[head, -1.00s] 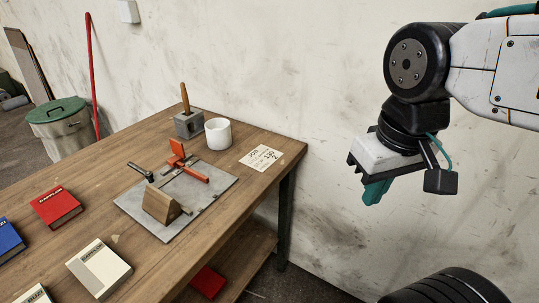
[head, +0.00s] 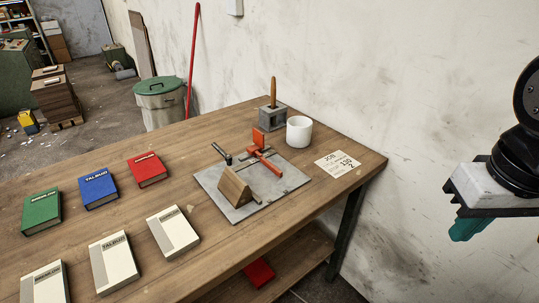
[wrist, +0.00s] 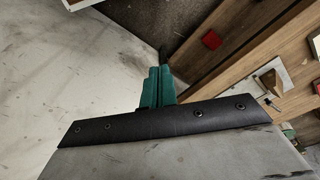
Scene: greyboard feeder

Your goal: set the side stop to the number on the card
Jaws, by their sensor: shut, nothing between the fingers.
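The side stop appears to be the red piece (head: 265,154) on the grey feeder plate (head: 215,186), with an upright red tab at its far end. A wooden wedge block (head: 238,188) and a small dark-handled lever (head: 222,151) are also on the plate. The job card (head: 338,164) lies flat near the table's right end; its print seems to read 130 and 2, though it is small. My gripper (head: 466,228) hangs in the air right of the table, well apart from the plate. In the wrist view its teal fingers (wrist: 158,72) are together and empty.
A white cup (head: 299,132) and a grey block with a wooden-handled tool (head: 272,117) stand behind the plate. Green, blue and red books (head: 147,169) and several pale ones (head: 172,231) lie left and in front. A red thing (head: 259,272) is on the lower shelf.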

